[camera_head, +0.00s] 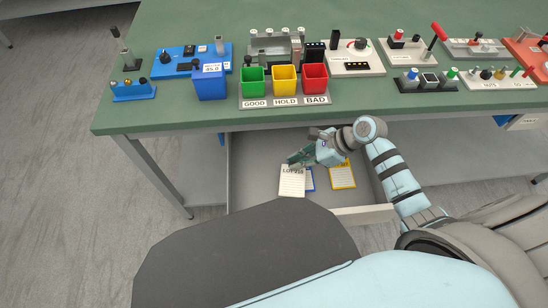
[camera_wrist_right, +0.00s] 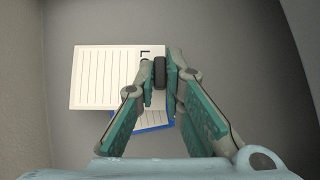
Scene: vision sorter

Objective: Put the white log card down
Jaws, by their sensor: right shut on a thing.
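The white log card (camera_head: 292,183) shows in the head view over the open drawer, with dark lettering along its top edge. My right gripper (camera_head: 297,160) is shut on the card's top edge. In the right wrist view the white card (camera_wrist_right: 101,80), with ruled lines, lies left of the right gripper (camera_wrist_right: 160,75), and its right edge is between the fingertips. A blue-edged card (camera_head: 309,180) lies partly hidden under the white card. It also shows in the right wrist view (camera_wrist_right: 155,121). My left gripper is not in view.
The open drawer (camera_head: 258,150) has a yellow-edged card (camera_head: 342,175) to the right and bare floor at its left. Above it, the green table (camera_head: 150,120) carries a blue bin (camera_head: 210,84), green (camera_head: 252,80), yellow (camera_head: 285,79) and red (camera_head: 315,77) bins, and several small devices.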

